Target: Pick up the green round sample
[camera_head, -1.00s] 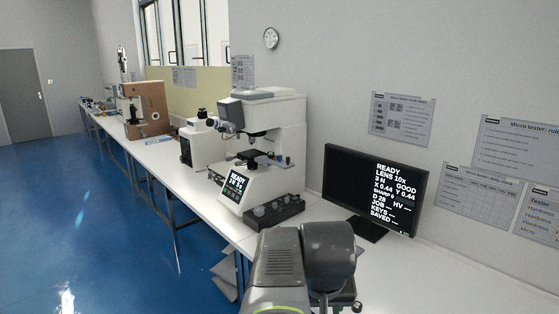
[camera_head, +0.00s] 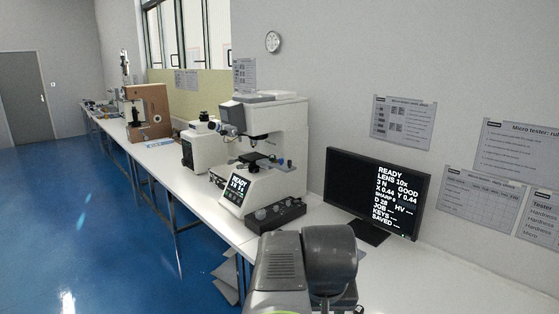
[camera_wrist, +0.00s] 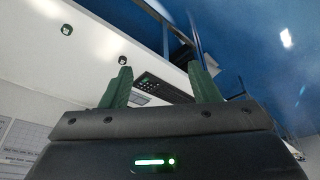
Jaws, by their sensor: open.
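In the wrist view my gripper (camera_wrist: 160,66) is open, its two green fingers apart with nothing between them. A small dark green, round-looking piece (camera_wrist: 66,30) sits on the white bench top, up and left of the fingers. In the head view my arm hides the gripper, and no green sample can be made out.
The white bench (camera_head: 205,203) runs along the wall. A white hardness tester (camera_head: 285,123) with a dark control box (camera_head: 276,214) and a monitor (camera_head: 350,190) stand on it. In the wrist view a dark keypad-like panel (camera_wrist: 160,87) shows behind the fingers. Blue floor lies left.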

